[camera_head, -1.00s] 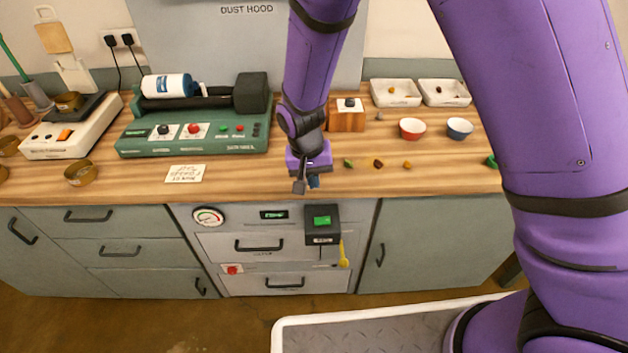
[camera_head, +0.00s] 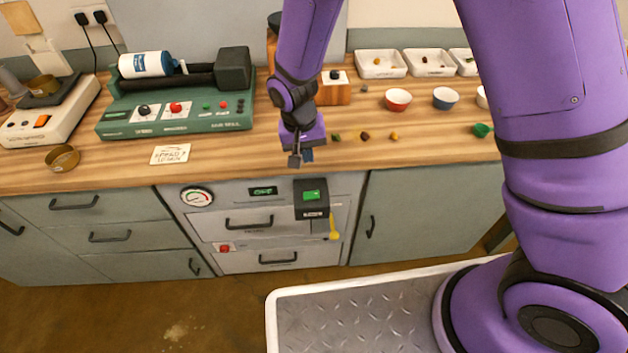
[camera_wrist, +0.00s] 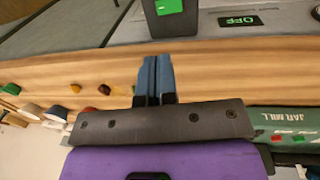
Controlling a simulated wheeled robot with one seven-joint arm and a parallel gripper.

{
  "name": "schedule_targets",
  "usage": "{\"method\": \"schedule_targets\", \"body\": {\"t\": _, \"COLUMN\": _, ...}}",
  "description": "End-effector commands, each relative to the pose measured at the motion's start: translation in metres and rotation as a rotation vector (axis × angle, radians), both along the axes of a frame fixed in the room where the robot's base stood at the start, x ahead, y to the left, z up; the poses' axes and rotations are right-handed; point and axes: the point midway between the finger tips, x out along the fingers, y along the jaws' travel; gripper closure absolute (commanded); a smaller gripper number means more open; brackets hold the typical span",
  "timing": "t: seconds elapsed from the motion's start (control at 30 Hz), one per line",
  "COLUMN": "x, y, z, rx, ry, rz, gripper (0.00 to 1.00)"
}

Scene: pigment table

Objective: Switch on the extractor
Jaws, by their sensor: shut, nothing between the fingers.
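A black switch box (camera_head: 311,211) with a green rocker (camera_head: 313,195) is fixed to the front of the grey cabinet, just below the worktop edge. The rocker also shows at the top of the wrist view (camera_wrist: 168,6). A small display (camera_wrist: 240,20) left of the box in the head view reads OFF in green letters in the wrist view. My gripper (camera_head: 301,160) points down at the worktop's front edge, above and slightly left of the rocker. Its blue fingertips (camera_wrist: 155,65) are together and empty, apart from the switch box.
A dial gauge (camera_head: 196,197), a red button (camera_head: 224,248) and a yellow tag (camera_head: 334,223) are on the cabinet front. The green jar mill (camera_head: 180,112) stands on the worktop at left. Small bowls (camera_head: 398,100) and several pigment lumps lie to the right.

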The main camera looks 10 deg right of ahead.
Motion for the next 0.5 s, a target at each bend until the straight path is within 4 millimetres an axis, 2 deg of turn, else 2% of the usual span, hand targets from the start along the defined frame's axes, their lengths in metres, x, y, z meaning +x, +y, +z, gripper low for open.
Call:
{"method": "schedule_targets", "body": {"t": 0.17, "x": -0.001, "y": -0.003, "z": -0.017, "rx": -0.003, "ry": 0.003, "rz": 0.000, "gripper": 1.00}}
{"method": "schedule_targets", "body": {"t": 0.5, "x": -0.001, "y": -0.011, "z": -0.075, "rx": -0.003, "ry": 0.003, "rz": 0.001, "gripper": 1.00}}
